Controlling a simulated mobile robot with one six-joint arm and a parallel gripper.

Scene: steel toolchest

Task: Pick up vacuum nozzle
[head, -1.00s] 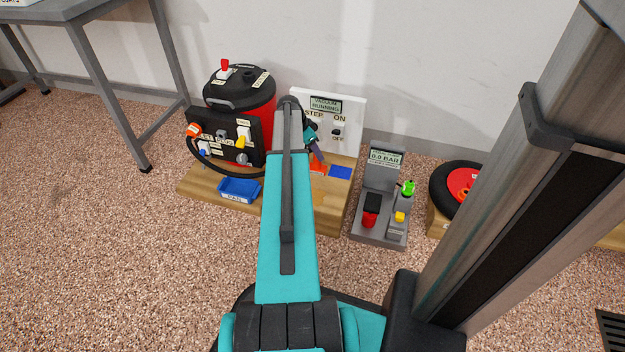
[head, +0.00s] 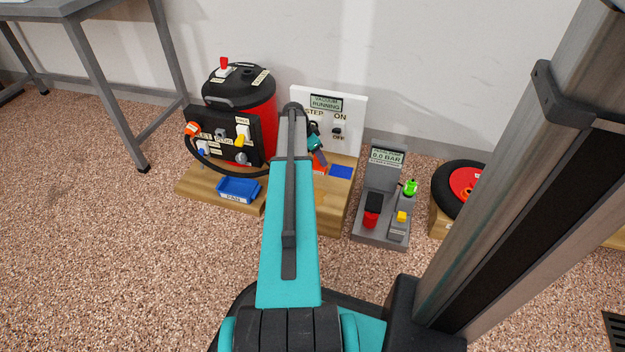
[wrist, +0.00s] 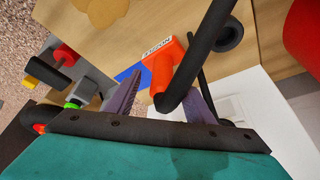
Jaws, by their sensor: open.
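The vacuum nozzle (wrist: 163,68) is orange with a white label, and a black hose (wrist: 196,62) runs from it. In the wrist view it lies between the two fingers of my gripper (wrist: 164,82), which stand apart on either side; the hose crosses in front of the right finger. I cannot tell whether either finger touches it. In the head view a small orange part of the nozzle (head: 320,168) shows beside my arm, just below my gripper (head: 319,158). My arm hides the rest of it there.
The red vacuum tank (head: 262,118) with its black control panel (head: 222,142) stands left on the wooden base (head: 335,205). A blue tray (head: 240,187) sits in front. A white switch panel (head: 355,112) stands behind. A blue pad (head: 341,172) and a grey gauge stand (head: 377,232) are to the right.

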